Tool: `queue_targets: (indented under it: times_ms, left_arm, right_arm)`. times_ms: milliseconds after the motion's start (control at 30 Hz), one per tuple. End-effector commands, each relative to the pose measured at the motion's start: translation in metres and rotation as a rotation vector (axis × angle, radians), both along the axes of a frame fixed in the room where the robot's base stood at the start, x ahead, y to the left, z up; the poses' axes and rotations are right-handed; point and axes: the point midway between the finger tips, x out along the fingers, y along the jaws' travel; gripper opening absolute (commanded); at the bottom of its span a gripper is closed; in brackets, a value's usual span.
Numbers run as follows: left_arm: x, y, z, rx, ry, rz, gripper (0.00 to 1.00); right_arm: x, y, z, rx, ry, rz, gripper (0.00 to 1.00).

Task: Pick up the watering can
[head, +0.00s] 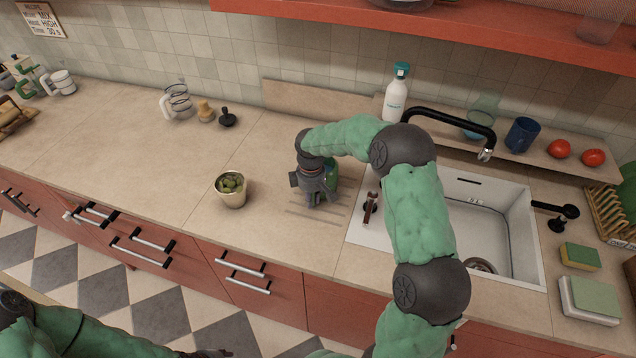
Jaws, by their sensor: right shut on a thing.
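A small green object (331,171), which seems to be the watering can, stands on the counter left of the sink. Most of it is hidden behind my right gripper (318,200), so its spout and handle cannot be made out. My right gripper points down from above and is shut on it, close to the counter top. My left arm lies low at the bottom left. Only a dark bit of my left gripper (210,353) shows at the bottom edge, and its fingers cannot be read.
A metal pot with green contents (233,192) stands left of my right gripper. The sink (495,235) with a black faucet (455,117) lies to the right. A red shelf (450,30) hangs above. The counter's left part is mostly clear.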

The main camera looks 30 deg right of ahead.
Motion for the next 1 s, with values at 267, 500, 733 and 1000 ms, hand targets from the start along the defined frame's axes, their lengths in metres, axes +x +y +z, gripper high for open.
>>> queue_targets:
  times_ms: [267, 500, 733, 1000]
  left_arm:
    - [0.000, 0.000, 0.002, 0.000, 0.000, 0.000, 0.40]
    - [0.000, 0.000, 0.007, 0.000, 0.000, 0.000, 0.40]
    - [0.000, 0.000, 0.012, 0.000, 0.000, 0.000, 0.40]
    - [0.000, 0.000, 0.014, 0.000, 0.000, 0.000, 0.40]
  right_arm:
    - [0.002, -0.001, 0.017, -0.003, -0.006, 0.000, 0.00]
    - [-0.017, 0.002, 0.057, -0.001, -0.008, 0.000, 0.00]
    - [-0.056, 0.008, 0.098, -0.001, -0.006, -0.001, 0.00]
    - [-0.102, 0.015, 0.117, -0.001, -0.006, 0.000, 0.00]
